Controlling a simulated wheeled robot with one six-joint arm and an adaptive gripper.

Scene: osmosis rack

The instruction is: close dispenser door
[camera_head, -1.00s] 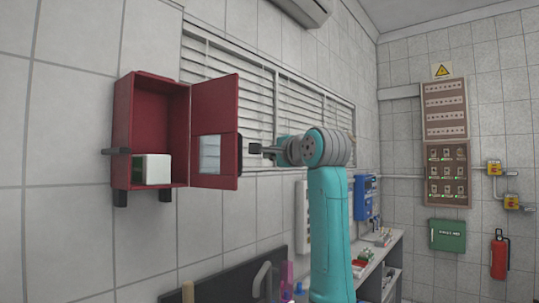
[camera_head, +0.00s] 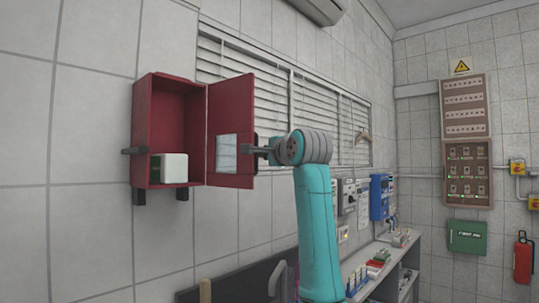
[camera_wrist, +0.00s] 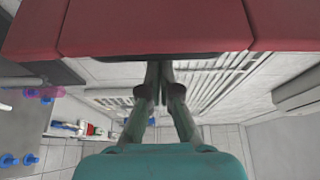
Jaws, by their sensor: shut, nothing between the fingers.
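The red dispenser (camera_head: 168,112) hangs on the tiled wall at the left, its front open to view. Its red door (camera_head: 232,115), with a pale window panel, stands swung open to the right of the box. A white and green block (camera_head: 172,168) sits inside on the floor of the box. My gripper (camera_head: 258,150) is shut and empty, its tips at the door's right edge beside a dark handle. In the wrist view, my gripper (camera_wrist: 159,66) reaches the dark strip at the edge of the red door (camera_wrist: 150,28); whether it touches is hard to tell.
A louvred window (camera_head: 310,100) lies behind the door and my arm. A shelf bench (camera_head: 370,265) with small items stands below right. A blue wall device (camera_head: 381,196) hangs above it. Bare tiled wall lies left of the dispenser.

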